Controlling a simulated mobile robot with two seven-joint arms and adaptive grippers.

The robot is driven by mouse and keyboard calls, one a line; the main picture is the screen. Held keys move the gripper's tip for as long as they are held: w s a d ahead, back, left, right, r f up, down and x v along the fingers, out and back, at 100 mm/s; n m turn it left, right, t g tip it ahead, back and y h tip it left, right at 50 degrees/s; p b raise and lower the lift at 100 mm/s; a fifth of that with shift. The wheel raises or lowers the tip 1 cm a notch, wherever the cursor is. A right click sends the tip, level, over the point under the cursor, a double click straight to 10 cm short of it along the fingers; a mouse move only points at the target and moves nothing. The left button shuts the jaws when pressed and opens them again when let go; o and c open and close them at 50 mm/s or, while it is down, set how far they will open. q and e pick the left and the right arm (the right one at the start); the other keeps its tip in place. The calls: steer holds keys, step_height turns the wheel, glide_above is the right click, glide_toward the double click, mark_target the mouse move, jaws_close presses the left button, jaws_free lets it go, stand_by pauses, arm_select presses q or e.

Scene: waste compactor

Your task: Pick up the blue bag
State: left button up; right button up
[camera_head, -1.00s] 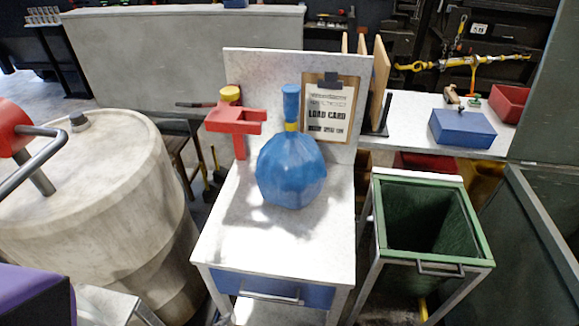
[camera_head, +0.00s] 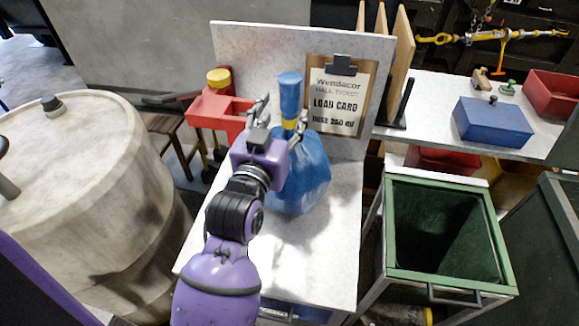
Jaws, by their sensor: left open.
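The blue bag (camera_head: 308,172) stands upright on the white-topped table (camera_head: 325,245). Its twisted blue neck (camera_head: 290,95) rises above a yellow tie (camera_head: 290,124). My left gripper (camera_head: 282,118) is at the bag's neck, close to the yellow tie. Its fingers are open, one to each side of the neck; I cannot tell whether they touch it. My purple left arm and gripper hide the left part of the bag. My right gripper is not in view.
A green open bin (camera_head: 440,230) is at right, a large drum (camera_head: 85,200) at left. A blue box (camera_head: 492,121) sits on the right bench.

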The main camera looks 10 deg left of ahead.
mark_target(287, 105)
arm_select(q)
steer(key=shift+w+r, duration=0.1)
steer(key=shift+w, duration=0.1)
steer(key=w, duration=0.2)
steer(key=w+p, duration=0.1)
steer(key=w, duration=0.1)
steer(key=shift+w+d+r, duration=0.2)
steer(key=shift+w, duration=0.15)
steer(key=shift+w+f, duration=0.2)
steer(key=shift+w, duration=0.1)
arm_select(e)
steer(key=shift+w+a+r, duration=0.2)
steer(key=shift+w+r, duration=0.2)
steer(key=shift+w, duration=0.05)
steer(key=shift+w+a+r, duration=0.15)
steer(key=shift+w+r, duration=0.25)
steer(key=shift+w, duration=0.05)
arm_select(q)
steer(key=shift+s, duration=0.1)
steer(key=shift+c, duration=0.5)
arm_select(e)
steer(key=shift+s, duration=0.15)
arm_select(q)
steer(key=shift+c, duration=1.4)
jaws_close()
steer(key=shift+r, duration=0.15)
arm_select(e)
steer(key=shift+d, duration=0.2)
